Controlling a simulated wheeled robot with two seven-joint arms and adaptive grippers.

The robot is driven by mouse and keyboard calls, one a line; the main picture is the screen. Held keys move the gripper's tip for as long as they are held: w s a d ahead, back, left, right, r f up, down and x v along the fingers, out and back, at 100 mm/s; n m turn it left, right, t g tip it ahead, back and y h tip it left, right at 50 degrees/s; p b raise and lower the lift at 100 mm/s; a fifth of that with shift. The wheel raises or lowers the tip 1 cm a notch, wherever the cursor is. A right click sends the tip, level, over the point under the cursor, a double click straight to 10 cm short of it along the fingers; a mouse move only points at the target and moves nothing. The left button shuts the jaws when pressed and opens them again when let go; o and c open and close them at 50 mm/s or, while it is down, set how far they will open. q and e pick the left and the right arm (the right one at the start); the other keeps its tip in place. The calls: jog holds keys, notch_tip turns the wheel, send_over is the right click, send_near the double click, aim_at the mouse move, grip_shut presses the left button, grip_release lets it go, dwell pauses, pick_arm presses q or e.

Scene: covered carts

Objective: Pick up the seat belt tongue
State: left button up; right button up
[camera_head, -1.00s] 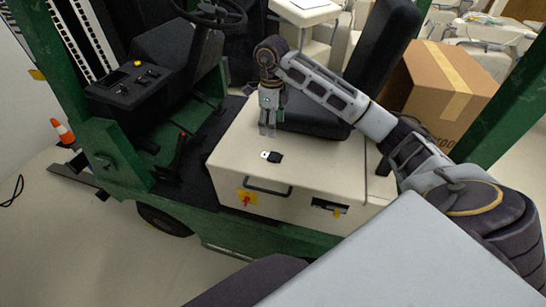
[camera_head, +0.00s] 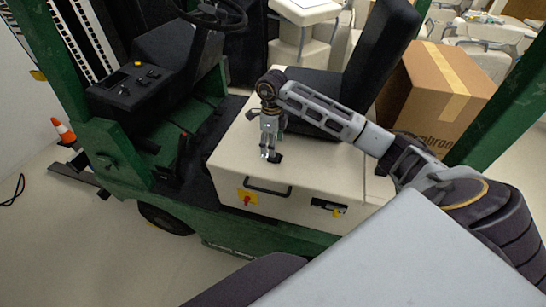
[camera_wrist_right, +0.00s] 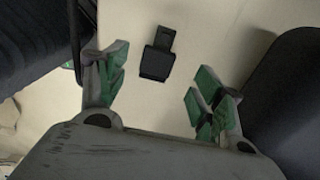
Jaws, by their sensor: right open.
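The seat belt tongue (camera_wrist_right: 157,56), a black piece with a flat slotted end, lies on the cream seat base (camera_wrist_right: 190,15) of the forklift. In the right wrist view it sits between and beyond the fingertips, touching neither. In the head view the tongue (camera_head: 275,158) is partly hidden behind my right gripper (camera_head: 270,155), whose fingers are over it. My right gripper (camera_wrist_right: 160,85) is open and empty, with green pads on its fingers. My left gripper is not in view.
The black seat (camera_head: 315,110) stands behind the tongue. A black handle (camera_head: 268,187) and a red-and-yellow switch (camera_head: 247,197) are on the front face. The steering wheel (camera_head: 213,14) is at the upper left. A cardboard box (camera_head: 437,90) stands at the right.

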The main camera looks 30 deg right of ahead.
jog(key=shift+f, duration=0.2)
dwell(0.3)
jog(key=shift+s+f+p, duration=0.15)
jog(key=shift+f+p, duration=0.5)
jog(key=shift+f, duration=1.8)
jog(key=shift+c, duration=0.3)
jog(key=c, duration=1.1)
jog(key=shift+r+b, duration=0.8)
jog(key=shift+r, duration=4.25)
